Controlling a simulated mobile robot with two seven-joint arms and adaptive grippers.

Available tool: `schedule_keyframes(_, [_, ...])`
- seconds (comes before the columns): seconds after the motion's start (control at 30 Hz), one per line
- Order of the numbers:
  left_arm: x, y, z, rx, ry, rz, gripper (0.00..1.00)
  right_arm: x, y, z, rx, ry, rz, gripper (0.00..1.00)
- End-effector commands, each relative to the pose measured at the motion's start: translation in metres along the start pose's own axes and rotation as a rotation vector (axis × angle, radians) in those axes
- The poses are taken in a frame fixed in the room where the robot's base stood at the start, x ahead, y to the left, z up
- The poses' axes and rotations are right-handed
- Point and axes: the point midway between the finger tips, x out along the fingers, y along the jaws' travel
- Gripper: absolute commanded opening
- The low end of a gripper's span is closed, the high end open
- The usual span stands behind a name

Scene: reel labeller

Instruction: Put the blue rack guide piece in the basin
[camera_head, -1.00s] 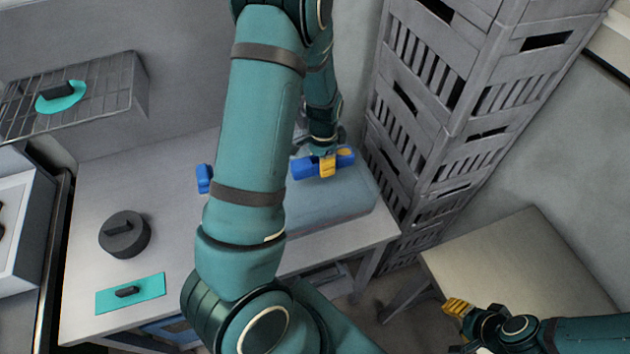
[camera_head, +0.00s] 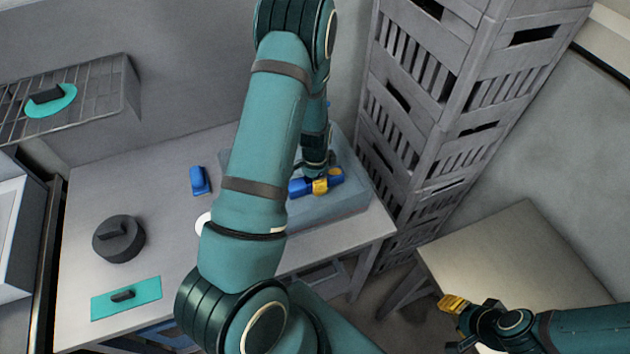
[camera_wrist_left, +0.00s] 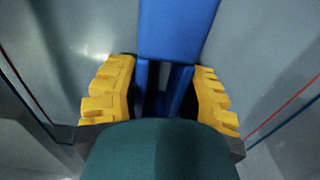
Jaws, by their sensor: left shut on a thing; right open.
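My left gripper (camera_head: 320,184) has yellow fingers shut on a blue rack guide piece (camera_head: 299,188). The piece is over or inside the translucent grey-blue basin (camera_head: 345,208) on the table; the head view does not show whether it touches the bottom. In the left wrist view the blue piece (camera_wrist_left: 178,28) runs between the yellow fingers (camera_wrist_left: 163,95), with grey basin-like surfaces around it. My left arm hides the basin's left part. My right gripper (camera_head: 455,304) is open at lower right, over the smaller table, with no object seen in it.
A second blue piece (camera_head: 200,180) lies on the white table (camera_head: 185,240), left of the basin. A dark round block (camera_head: 118,239) and a teal plate (camera_head: 126,298) are further left. Stacked grey crates (camera_head: 430,100) stand close to the right. A wire shelf (camera_head: 105,95) is at upper left.

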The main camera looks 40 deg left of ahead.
Motion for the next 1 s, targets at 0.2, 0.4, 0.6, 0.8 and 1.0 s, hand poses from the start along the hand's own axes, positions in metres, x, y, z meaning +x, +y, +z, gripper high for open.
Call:
schedule_keyframes(0.2, [0.003, 0.000, 0.000, -0.001, 0.000, 0.000, 0.67, 0.003, 0.001, 0.000, 0.000, 0.000, 0.001, 0.47])
schedule_keyframes(0.4, [0.003, 0.000, 0.000, -0.001, 0.000, 0.000, 0.67, 0.003, 0.001, 0.000, 0.000, 0.000, 0.001, 0.47])
schedule_keyframes(0.6, [-0.003, 0.000, 0.000, 0.000, 0.000, 0.000, 0.67, -0.002, -0.001, -0.001, 0.000, 0.000, 0.000, 0.47])
schedule_keyframes(0.8, [-0.036, -0.001, -0.001, 0.001, 0.004, -0.003, 0.67, -0.003, -0.001, 0.000, 0.000, 0.000, 0.000, 0.47])
schedule_keyframes(1.0, [-0.079, 0.000, -0.001, 0.001, 0.004, -0.003, 0.67, -0.006, -0.002, -0.001, -0.001, 0.000, -0.001, 0.47])
